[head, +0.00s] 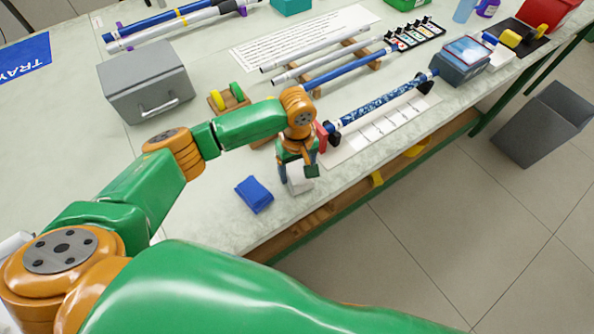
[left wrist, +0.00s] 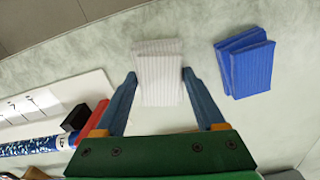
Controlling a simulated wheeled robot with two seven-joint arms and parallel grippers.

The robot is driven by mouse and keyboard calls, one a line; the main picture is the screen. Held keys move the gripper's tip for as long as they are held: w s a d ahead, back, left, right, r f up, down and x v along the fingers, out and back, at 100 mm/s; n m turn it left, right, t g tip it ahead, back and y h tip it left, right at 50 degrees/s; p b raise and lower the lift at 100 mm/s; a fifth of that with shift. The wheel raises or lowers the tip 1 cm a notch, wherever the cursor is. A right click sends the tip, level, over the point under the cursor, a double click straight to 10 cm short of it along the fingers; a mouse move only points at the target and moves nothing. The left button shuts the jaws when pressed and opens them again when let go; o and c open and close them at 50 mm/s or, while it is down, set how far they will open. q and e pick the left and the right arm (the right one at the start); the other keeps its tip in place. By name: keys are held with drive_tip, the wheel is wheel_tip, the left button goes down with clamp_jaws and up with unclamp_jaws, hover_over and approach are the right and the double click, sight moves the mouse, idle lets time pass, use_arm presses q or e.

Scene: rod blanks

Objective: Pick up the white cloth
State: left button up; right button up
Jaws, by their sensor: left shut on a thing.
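The white cloth (head: 299,182) is a small folded, ribbed pad near the table's front edge. It also shows in the left wrist view (left wrist: 159,72), between the two blue fingers. My left gripper (head: 298,174) points down at the table and is shut on the white cloth, one finger at each side. In the left wrist view my left gripper (left wrist: 159,80) covers little of the cloth. I cannot tell whether the cloth still touches the table. My right gripper is not in view.
A folded blue cloth (head: 254,194) lies close by, left of the white one. A patterned blue rod (head: 380,102) on a white marked board (head: 385,131) lies to the right. A grey box (head: 147,82) stands behind my arm. A grey bin (head: 545,124) stands on the floor.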

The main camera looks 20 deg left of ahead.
sight(299, 172)
use_arm(q)
drive_tip(key=r, duration=0.3)
drive_tip(key=shift+d+r, duration=0.1)
drive_tip(key=shift+d, duration=0.15)
drive_tip(key=s+d+r, duration=0.5)
drive_tip(key=d+r, duration=0.4)
drive_tip(key=d, duration=0.3)
drive_tip(key=shift+s+d+r+p, duration=0.15)
drive_tip(key=shift+d+r+p, duration=0.05)
drive_tip(key=shift+d+p, duration=0.1)
